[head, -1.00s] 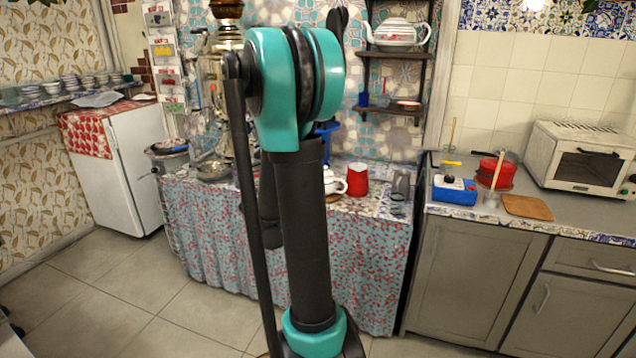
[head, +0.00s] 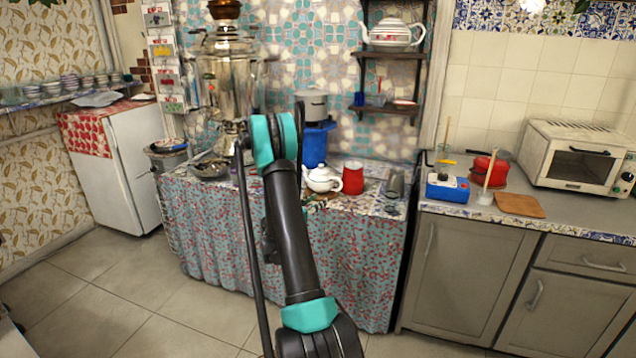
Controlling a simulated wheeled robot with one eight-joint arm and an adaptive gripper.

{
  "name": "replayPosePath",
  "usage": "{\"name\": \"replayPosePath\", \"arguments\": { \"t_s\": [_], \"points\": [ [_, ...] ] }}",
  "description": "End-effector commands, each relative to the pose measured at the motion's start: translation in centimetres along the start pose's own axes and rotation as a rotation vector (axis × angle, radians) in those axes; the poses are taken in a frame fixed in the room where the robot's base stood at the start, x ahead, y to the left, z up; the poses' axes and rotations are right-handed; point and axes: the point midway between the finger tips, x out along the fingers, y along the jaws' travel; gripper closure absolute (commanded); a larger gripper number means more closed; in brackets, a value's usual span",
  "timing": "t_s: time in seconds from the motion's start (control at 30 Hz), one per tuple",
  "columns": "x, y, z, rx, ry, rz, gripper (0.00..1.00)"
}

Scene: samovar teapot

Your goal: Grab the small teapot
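The small white teapot (head: 323,180) stands upright on the patterned table (head: 372,205), with its spout to the right. It is just right of my raised arm. A red canister (head: 353,177) stands close to its right. A larger white teapot with coloured bands (head: 393,33) sits on the upper wall shelf. My gripper cannot be made out; my arm links cover part of the table's front and the space behind them.
A tall metal samovar (head: 228,85) stands on the left part of the table. A grey pot (head: 311,104) sits on a blue stand (head: 315,146) behind the teapot. Glassware (head: 394,184) stands at the table's right end. A counter (head: 455,200) adjoins on the right.

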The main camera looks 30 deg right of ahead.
Motion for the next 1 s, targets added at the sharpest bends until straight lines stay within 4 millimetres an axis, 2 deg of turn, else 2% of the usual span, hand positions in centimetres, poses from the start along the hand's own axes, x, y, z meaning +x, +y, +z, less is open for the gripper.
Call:
{"name": "replayPosePath", "arguments": {
  "t_s": [0.5, 0.63, 0.87, 1.0],
  "points": [
    [9.6, 0.2, 0.1, 0.0, 0.001, 0.001, 0.61],
    [11.1, 0.1, 0.0, 0.0, 0.0, 0.0, 0.61],
    [12.2, 0.1, 0.0, 0.0, 0.0, 0.0, 0.61],
    [13.8, 0.2, 0.0, 0.0, 0.0, 0.001, 0.61]
  ]
}}
